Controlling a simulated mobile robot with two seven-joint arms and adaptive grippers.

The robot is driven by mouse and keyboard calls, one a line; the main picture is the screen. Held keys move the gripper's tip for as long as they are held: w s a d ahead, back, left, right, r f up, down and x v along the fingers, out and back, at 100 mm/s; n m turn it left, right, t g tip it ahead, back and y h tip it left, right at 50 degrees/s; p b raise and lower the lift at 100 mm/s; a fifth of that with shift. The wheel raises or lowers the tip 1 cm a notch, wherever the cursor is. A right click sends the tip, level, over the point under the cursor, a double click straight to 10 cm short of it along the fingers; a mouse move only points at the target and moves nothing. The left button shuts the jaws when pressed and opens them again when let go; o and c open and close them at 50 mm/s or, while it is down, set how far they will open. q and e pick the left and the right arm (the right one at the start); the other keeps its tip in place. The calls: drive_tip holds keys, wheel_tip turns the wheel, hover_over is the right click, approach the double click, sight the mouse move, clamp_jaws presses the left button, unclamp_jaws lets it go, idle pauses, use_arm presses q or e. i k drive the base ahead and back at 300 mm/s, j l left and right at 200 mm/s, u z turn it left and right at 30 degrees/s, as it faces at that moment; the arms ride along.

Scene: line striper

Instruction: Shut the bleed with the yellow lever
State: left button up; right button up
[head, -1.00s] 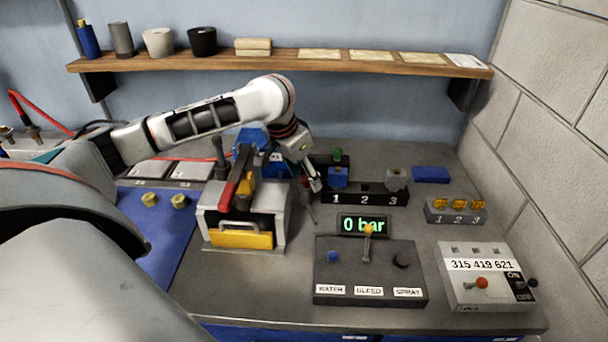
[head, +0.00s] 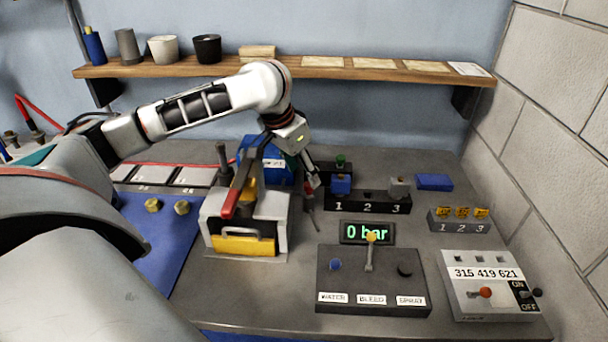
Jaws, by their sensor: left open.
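The bleed lever is a short grey stick with a yellow knob (head: 371,237). It stands up from the middle of a dark control box (head: 338,291), above the BLEED label. The box also has a blue knob on the WATER side and a black knob on the SPRAY side. My left gripper (head: 312,192) is open, fingers pointing down, behind and to the left of the lever and apart from it. It is beside the left end of the numbered black rack. My right gripper is not in view.
A display (head: 367,232) behind the box reads 0 bar. A numbered rack (head: 367,203) holds a blue and a grey block. A grey-and-yellow machine with a red handle (head: 231,203) stands left. A switch box (head: 463,297) is at right. A shelf (head: 330,70) runs along the wall.

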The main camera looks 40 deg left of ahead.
sight(371, 237)
drive_tip(key=k+l, duration=0.85)
